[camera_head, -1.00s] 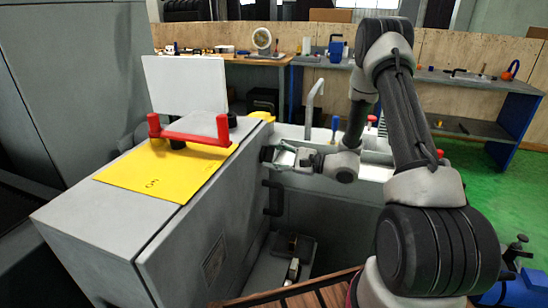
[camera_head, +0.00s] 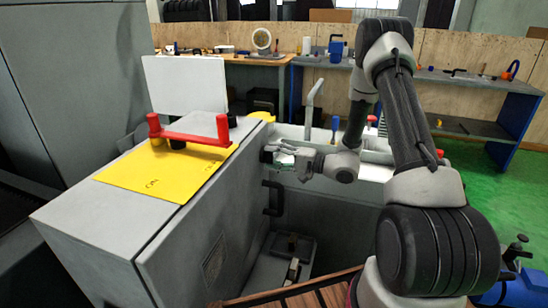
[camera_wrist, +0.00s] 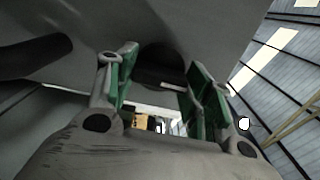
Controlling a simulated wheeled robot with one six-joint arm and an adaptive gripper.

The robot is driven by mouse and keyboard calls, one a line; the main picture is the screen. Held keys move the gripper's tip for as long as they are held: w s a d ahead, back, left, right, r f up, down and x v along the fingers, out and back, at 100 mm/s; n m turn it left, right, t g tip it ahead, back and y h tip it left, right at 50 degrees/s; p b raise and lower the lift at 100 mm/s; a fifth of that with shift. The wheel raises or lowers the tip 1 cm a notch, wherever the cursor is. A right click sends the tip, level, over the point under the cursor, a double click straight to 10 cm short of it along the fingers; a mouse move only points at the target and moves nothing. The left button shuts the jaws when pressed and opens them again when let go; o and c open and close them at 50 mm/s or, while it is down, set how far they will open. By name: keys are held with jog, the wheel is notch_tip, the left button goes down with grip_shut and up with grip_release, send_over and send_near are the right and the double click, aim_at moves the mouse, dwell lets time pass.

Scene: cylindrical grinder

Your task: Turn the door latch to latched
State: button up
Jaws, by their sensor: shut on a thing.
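The door latch (camera_head: 267,154) is a small dark piece on the edge of the grey machine door, above a dark bar handle. My gripper (camera_head: 279,158) reaches it from the right, with its fingertips at the latch. In the wrist view my gripper (camera_wrist: 158,78) has green finger pads on either side of a dark round part, the latch (camera_wrist: 160,58), and is shut on it. The fingers hide much of the latch, and I cannot tell its exact turn angle.
The dark door handle (camera_head: 273,198) sits just below my gripper. A yellow sheet (camera_head: 165,170) and a red handle (camera_head: 190,137) are on the machine top. A curved grey pipe (camera_head: 312,108) stands behind my gripper. A wooden slatted platform (camera_head: 300,293) lies in front.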

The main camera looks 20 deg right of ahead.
jog(key=shift+n, duration=0.3)
jog(key=o, duration=1)
jog(key=shift+o, duration=0.2)
jog(key=v, duration=1.2)
